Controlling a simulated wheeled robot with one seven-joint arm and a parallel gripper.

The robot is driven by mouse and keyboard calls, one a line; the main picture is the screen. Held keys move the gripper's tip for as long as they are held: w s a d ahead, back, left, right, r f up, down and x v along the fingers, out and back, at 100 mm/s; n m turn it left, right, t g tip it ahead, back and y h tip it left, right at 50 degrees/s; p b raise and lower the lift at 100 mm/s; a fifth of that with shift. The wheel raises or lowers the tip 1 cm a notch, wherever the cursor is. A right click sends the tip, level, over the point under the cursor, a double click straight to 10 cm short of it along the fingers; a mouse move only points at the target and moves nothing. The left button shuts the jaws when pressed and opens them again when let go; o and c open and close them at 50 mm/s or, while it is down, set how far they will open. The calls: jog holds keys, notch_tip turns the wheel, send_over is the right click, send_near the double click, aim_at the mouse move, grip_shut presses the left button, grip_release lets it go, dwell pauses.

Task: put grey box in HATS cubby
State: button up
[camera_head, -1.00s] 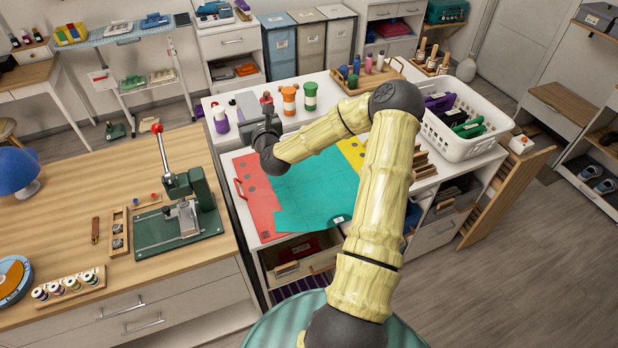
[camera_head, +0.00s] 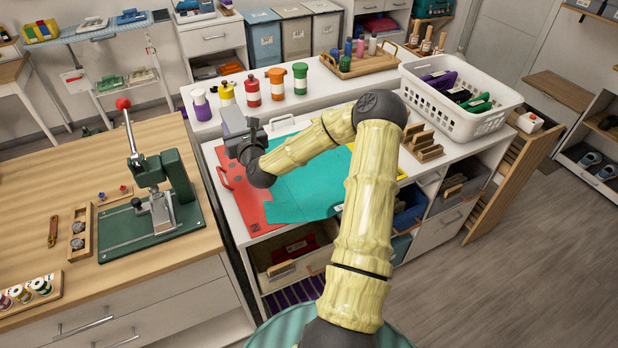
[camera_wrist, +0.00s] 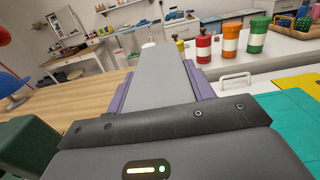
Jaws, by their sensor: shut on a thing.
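My gripper (camera_head: 244,138) is shut on a flat grey box (camera_head: 232,121), above the left end of the counter near the red sheet. In the wrist view the grey box (camera_wrist: 162,75) sticks out away from me between the purple fingers (camera_wrist: 198,78). Part of it is hidden by the gripper. Open cubbies show under the counter front: one with a wooden-fronted bin (camera_head: 290,262), one with purple stripes (camera_head: 296,290), and others with blue contents (camera_head: 408,214). I cannot read a HATS label on any of them.
Red, teal and yellow sheets (camera_head: 300,190) cover the counter. Several coloured bottles (camera_head: 276,84) stand behind, with a white basket (camera_head: 462,100) at right. A green press (camera_head: 160,195) stands on the wooden bench at left. The floor (camera_head: 500,290) at right is clear.

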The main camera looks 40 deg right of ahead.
notch_tip(320, 180, down, 2)
jog(key=shift+f+b, duration=0.1)
jog(key=shift+b, duration=0.4)
jog(key=shift+f+p, duration=0.35)
jog(key=shift+f, duration=2.7)
jog(key=shift+f, duration=1.85)
